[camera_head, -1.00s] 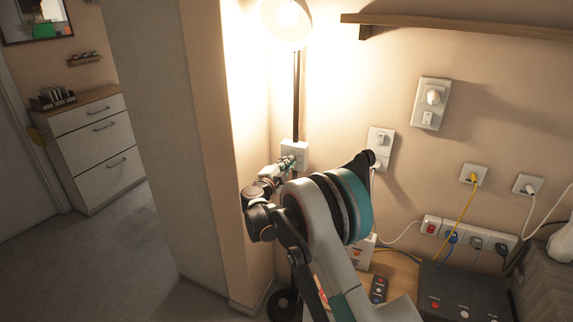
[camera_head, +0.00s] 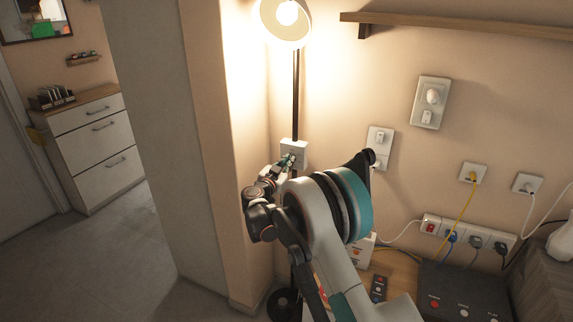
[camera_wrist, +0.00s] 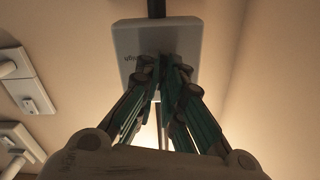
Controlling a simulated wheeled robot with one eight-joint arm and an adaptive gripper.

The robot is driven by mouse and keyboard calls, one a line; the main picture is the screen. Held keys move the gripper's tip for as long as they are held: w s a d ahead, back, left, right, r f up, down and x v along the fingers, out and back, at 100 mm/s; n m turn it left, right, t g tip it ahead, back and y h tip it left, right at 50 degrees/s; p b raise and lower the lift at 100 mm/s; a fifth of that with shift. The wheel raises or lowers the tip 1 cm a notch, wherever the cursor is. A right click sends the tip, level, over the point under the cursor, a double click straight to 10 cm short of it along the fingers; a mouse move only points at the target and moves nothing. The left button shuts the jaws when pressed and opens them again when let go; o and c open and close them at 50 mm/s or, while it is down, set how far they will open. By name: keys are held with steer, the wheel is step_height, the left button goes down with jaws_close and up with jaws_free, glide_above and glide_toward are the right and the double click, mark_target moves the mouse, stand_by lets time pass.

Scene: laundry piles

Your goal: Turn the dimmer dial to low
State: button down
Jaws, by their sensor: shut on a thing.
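A pale dimmer box (camera_head: 294,152) sits by the dark pole of a lit lamp (camera_head: 287,30). The same box (camera_wrist: 150,36) shows at the top of the wrist view, with partly hidden lettering on its face. My gripper (camera_head: 287,161) is at the front of the box. In the wrist view its fingertips (camera_wrist: 162,66) come together against the lower part of the box face. They are shut on the dimmer dial, which the fingers hide. I cannot tell the dial's setting.
Wall plates with switches (camera_head: 381,148) and knobs (camera_head: 433,96) are on the wall to the right. A power strip (camera_head: 468,238) with several plugs and cords is lower right. A wall corner (camera_head: 222,150) stands close left of my arm. A shelf (camera_head: 455,25) is above.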

steer(key=shift+f+n, duration=0.1)
steer(key=shift+n, duration=1.4)
steer(key=c, duration=1.7)
jaws_free()
steer(key=v, duration=1.2)
